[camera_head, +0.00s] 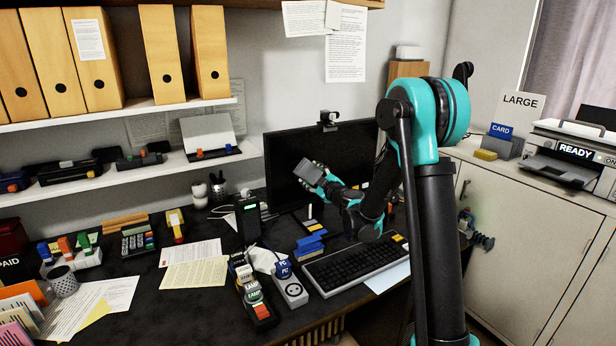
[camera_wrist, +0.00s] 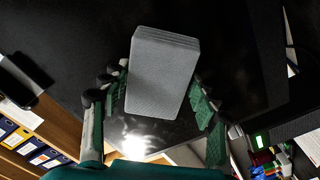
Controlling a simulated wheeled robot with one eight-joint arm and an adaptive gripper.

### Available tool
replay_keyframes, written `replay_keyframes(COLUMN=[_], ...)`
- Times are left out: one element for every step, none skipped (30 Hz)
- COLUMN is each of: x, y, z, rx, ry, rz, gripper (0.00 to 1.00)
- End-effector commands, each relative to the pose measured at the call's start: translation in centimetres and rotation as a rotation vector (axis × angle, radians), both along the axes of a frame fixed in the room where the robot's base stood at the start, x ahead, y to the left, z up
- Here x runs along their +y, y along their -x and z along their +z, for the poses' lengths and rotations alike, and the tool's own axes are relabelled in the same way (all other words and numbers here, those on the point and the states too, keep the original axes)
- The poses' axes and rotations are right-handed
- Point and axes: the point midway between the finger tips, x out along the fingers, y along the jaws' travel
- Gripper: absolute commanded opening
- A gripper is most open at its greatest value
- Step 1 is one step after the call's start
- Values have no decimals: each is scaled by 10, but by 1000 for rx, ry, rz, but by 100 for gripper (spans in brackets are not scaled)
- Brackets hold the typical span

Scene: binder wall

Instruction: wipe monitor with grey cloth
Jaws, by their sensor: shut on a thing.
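The monitor (camera_head: 284,160) stands at the back of the desk, its dark screen facing me. My gripper (camera_head: 325,178) is in front of the screen, shut on the grey cloth (camera_head: 303,173), which looks like a folded block. In the wrist view the cloth (camera_wrist: 163,75) sits between the two green-padded fingers (camera_wrist: 158,100), with the black screen (camera_wrist: 240,50) filling the space behind it. I cannot tell whether the cloth touches the screen. My arm hides the right part of the monitor.
A webcam (camera_head: 328,120) sits on the monitor's top edge. The keyboard (camera_head: 355,266), blue blocks (camera_head: 309,246), a black upright device (camera_head: 247,219) and a power strip (camera_head: 290,287) crowd the desk below. Shelves with binders (camera_head: 159,53) are at the left.

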Motion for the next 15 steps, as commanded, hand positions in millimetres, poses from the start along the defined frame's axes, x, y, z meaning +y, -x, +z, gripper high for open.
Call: replay_keyframes(x=[-4,-6,-9,-11,-13,-15,-18,-20,-22,-23,-24,-25,-25,-25,-26], y=[-3,-4,-5,-7,-8,-10,-11,-12,-14,-14,-15,-15,-16,-16,-17], z=[0,0,0,0,0,0,0,0,0,0,0,0,0,0,0], rx=[0,0,0,0,0,0,0,1,0,0,0,0,0,0,0], ry=[0,0,0,0,0,0,0,0,0,0,0,0,0,0,0], rz=[-3,-3,-1,-1,-1,-1,-1,-2,-1,-1,0,0,0,0,0], gripper=[36,36,36,36,36,36,36,36,36,36,36,36,36,36,36])
